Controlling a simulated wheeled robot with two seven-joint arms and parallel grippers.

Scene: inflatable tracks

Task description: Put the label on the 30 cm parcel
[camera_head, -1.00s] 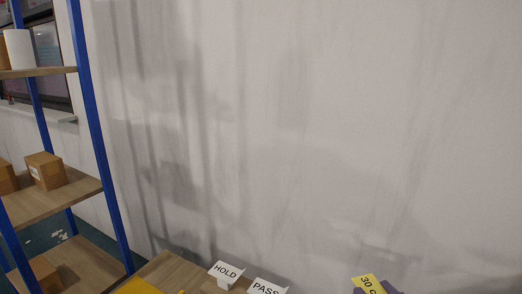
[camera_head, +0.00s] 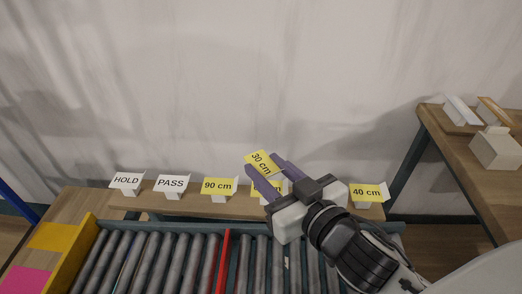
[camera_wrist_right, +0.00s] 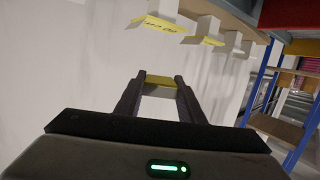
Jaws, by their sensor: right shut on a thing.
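The yellow 30 cm label (camera_head: 261,163) is between the fingertips of my right gripper (camera_head: 264,170), which is shut on it. The gripper holds it above the ledge behind the roller conveyor. In the right wrist view the label (camera_wrist_right: 160,83) shows as a yellow edge between the two dark fingers. No parcel shows on the visible part of the conveyor, and I cannot make out a 30 cm parcel. My left gripper is not in view.
On the ledge (camera_head: 130,204) stand HOLD (camera_head: 127,180), PASS (camera_head: 171,183), 90 cm (camera_head: 218,187) and 40 cm (camera_head: 367,193) signs. Another yellow sign is mostly hidden behind my gripper. The roller conveyor (camera_head: 150,262) has a red bar (camera_head: 223,262). A table (camera_head: 452,150) at right holds a pale box (camera_head: 495,149).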

